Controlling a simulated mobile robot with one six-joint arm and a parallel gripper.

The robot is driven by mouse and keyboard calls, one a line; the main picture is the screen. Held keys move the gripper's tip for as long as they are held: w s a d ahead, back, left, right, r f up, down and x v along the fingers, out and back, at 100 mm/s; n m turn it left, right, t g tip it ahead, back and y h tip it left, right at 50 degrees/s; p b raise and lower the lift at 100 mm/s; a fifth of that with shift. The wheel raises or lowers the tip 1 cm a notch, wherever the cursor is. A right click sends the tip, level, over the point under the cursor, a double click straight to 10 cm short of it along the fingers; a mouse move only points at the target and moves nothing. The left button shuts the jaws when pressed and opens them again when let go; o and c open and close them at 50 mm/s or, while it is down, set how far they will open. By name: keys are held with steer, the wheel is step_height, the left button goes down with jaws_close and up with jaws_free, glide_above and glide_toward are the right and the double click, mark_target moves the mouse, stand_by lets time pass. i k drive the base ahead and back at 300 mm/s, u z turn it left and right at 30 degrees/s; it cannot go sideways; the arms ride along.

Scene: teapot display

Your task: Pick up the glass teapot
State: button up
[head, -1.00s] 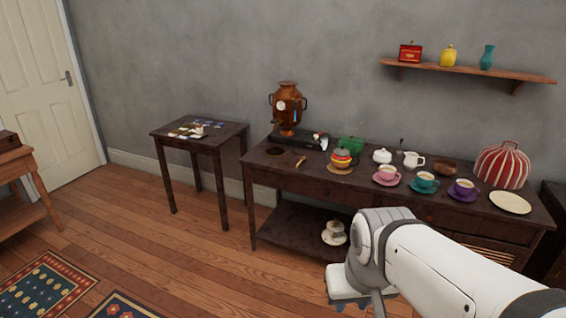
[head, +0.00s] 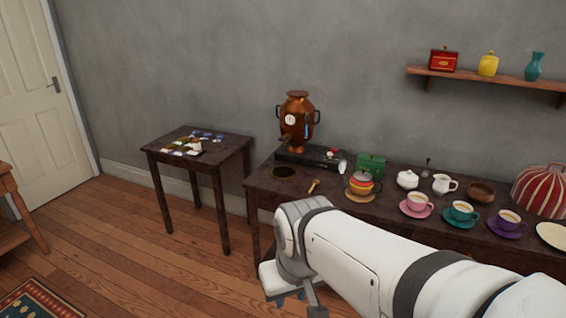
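A small teapot with red, orange and yellow bands (head: 361,184) stands on a round mat (head: 358,198) on the long dark table (head: 262,180). It is too small to tell whether it is glass. A plain white lidded pot (head: 408,179) stands to its right. No clearly glass teapot shows; my arm hides much of the table's lower shelf. My gripper (head: 292,304) is low at the bottom edge, in front of the table and apart from the pots. Its fingers are mostly cut off, so its opening is unclear.
A copper samovar (head: 296,120) and a green box (head: 371,166) stand behind the banded teapot. Cups (head: 418,202) on saucers and a striped cosy (head: 543,190) stand to the right. A side table (head: 165,140) with cards is at left. Floor is free between the tables and the rug.

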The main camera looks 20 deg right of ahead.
mark_target(358, 189)
steer(key=z, duration=0.05)
steer(key=i, duration=1.25)
steer(key=z, duration=0.95)
steer(key=i, duration=0.65)
steer(key=z, duration=0.4)
steer(key=k, duration=0.9)
steer(key=z, duration=0.15)
steer(key=i, duration=0.9)
steer(key=u, duration=0.05)
